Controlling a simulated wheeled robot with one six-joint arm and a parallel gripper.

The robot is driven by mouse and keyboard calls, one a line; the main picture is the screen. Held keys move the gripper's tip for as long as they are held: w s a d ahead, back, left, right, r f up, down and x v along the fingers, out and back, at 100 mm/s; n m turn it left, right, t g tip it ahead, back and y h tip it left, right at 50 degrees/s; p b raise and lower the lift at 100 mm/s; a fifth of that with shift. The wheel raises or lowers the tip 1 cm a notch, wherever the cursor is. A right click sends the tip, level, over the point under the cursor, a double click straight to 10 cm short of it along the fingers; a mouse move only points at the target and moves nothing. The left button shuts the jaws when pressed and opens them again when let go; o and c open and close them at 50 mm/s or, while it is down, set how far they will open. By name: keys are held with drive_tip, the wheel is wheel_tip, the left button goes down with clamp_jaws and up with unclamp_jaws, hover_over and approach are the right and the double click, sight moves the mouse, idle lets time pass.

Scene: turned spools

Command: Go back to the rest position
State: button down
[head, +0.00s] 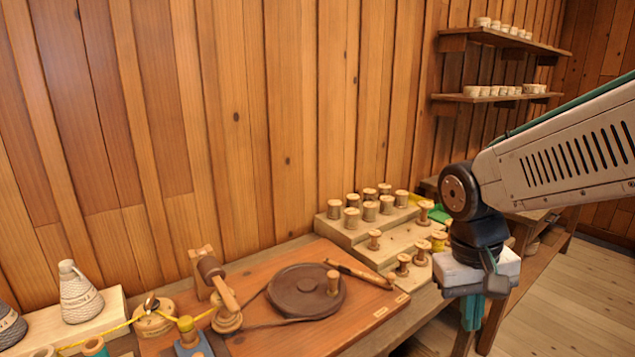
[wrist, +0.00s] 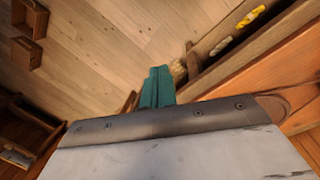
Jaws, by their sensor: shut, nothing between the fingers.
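My gripper (head: 471,312) hangs at the right in the head view, pointing down in front of the bench's right end. Its green fingers are shut together with nothing between them. In the wrist view the shut fingers (wrist: 157,88) show above a dark metal edge, with the wood floor (wrist: 100,40) behind them. The gripper is apart from the spools and the bench top as far as I can see.
A stepped stand (head: 357,236) of wooden spools is just left of my gripper. A winding board with a dark round disc (head: 305,290) lies further left. Yarn cones (head: 80,298) stand at far left. Wall shelves (head: 495,98) hold small spools. Floor is open at right.

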drive_tip(key=s+d+r+t, duration=0.1)
drive_tip(key=s+r, duration=0.1)
drive_tip(key=s, duration=0.4)
drive_tip(key=s+d+r+t+y, duration=0.1)
drive_tip(key=s+r, duration=0.1)
drive_tip(key=s, duration=0.5)
drive_tip(key=shift+d+r+y, duration=0.3)
drive_tip(key=shift+d+r, duration=0.05)
drive_tip(key=shift+d, duration=0.05)
